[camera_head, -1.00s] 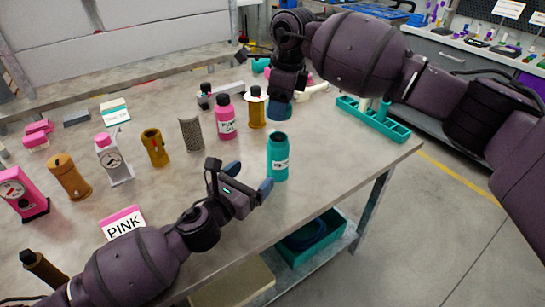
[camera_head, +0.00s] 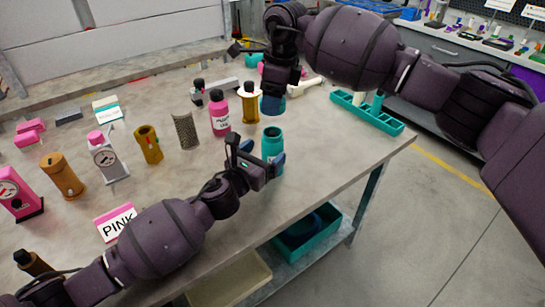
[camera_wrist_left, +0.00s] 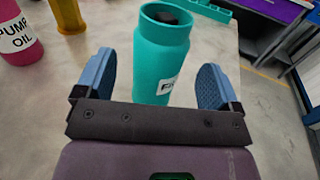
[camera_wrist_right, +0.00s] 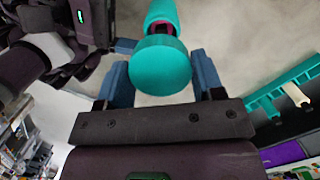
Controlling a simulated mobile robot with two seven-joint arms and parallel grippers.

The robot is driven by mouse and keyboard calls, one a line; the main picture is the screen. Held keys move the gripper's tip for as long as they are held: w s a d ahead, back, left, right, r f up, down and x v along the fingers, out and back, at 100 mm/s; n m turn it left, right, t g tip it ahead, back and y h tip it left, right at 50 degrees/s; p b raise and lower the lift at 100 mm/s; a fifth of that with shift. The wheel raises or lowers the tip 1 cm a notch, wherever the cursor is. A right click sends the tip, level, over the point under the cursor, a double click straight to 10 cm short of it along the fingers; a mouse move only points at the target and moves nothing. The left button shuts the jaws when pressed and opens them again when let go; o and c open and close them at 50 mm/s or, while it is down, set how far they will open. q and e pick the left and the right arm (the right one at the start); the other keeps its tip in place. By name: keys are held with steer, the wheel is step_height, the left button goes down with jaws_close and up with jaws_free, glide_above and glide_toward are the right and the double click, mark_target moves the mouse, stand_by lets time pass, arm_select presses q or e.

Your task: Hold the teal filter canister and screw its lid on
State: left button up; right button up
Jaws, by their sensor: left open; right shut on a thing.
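The teal filter canister (camera_head: 271,143) stands upright on the table near its front edge, its top open. My left gripper (camera_head: 263,155) is open beside it. In the left wrist view the canister (camera_wrist_left: 160,62) shows between the two spread fingers, with room on both sides. My right gripper (camera_head: 272,104) is shut on the teal lid (camera_wrist_right: 160,68), held above and behind the canister in the head view. The lid's round face shows between the blue fingers in the right wrist view, with the canister (camera_wrist_right: 162,12) partly visible beyond it.
A pink pump oil bottle (camera_head: 219,115) and a gold cylinder with a white top (camera_head: 250,106) stand left of the canister. A teal rack (camera_head: 368,114) lies at the table's right end. Clear tabletop lies right of the canister.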

mark_target(267, 150)
arm_select(q)
steer(key=shift+x, duration=2.25)
steer(key=c, duration=1.4)
arm_select(e)
steer(key=shift+f, duration=2.5)
steer(key=shift+f, duration=0.1)
steer(key=shift+f, duration=0.75)
steer(key=shift+f, duration=0.6)
